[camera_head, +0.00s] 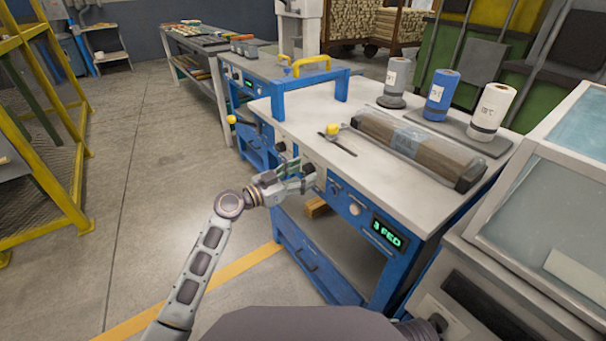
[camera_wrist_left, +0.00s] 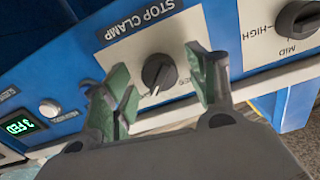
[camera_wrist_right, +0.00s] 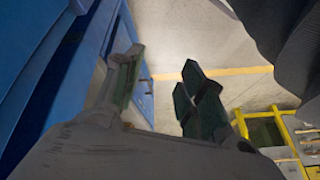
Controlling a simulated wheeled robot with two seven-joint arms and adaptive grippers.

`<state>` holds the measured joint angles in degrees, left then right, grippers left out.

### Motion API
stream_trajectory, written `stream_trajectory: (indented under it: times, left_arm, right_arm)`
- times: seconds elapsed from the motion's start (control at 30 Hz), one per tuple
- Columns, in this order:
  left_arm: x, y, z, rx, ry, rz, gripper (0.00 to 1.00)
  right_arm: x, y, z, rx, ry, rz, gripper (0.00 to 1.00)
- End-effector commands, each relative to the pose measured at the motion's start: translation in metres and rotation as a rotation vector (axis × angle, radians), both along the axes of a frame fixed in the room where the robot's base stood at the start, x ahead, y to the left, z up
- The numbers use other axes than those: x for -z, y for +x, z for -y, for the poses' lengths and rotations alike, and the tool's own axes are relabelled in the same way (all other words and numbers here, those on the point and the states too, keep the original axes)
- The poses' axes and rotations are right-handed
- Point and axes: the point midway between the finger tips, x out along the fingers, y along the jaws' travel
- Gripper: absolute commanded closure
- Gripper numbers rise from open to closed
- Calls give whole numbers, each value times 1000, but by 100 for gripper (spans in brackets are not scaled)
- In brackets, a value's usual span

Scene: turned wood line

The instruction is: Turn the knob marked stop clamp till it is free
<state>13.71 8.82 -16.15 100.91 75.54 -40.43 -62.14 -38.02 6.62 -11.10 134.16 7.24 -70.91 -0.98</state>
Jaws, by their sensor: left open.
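The stop clamp knob (camera_wrist_left: 158,74) is a round dark knob on a white strip of the blue panel, under a label (camera_wrist_left: 141,18) reading STOP CLAMP. A pale mark shows at its lower edge. In the left wrist view my left gripper (camera_wrist_left: 158,64) is open, its fingers on either side of the knob with visible gaps. In the head view my left gripper (camera_head: 304,177) is at the workbench's front panel, and its fingers partly hide the knobs there. My right gripper (camera_wrist_right: 160,65) is open and empty beside a blue surface, with floor behind it.
A second knob (camera_wrist_left: 298,19) marked HIGH and MID sits to the right of the stop clamp knob. A green display (camera_wrist_left: 20,126) reads 3 FED, with a pale button (camera_wrist_left: 49,108) nearby. A wrapped wood bundle (camera_head: 418,146) lies on the bench top (camera_head: 300,115). The floor (camera_head: 150,170) at left is clear.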

Motion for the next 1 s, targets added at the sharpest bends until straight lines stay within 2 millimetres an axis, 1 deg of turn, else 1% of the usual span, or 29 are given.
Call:
stream_trajectory:
  times: [0.2, 0.43, 0.47, 0.8, 1.0]
  left_arm:
    - [-1, 4, 7, 1, -1, 1, 42]
    - [0, 4, 7, 1, 0, 0, 42]
    - [0, 4, 7, 1, 0, 0, 43]
    - [0, 4, 6, 1, 0, 0, 87]
    - [0, 4, 6, 1, -3, -5, 88]
  right_arm:
    - [7, -6, 0, -1, 0, -15, 60]
    - [7, -5, 0, 0, 1, -14, 60]
    - [6, -5, 0, 0, 1, -13, 60]
    - [-3, 4, -1, 0, 3, 13, 60]
    - [-4, 5, -1, 0, 3, 14, 60]
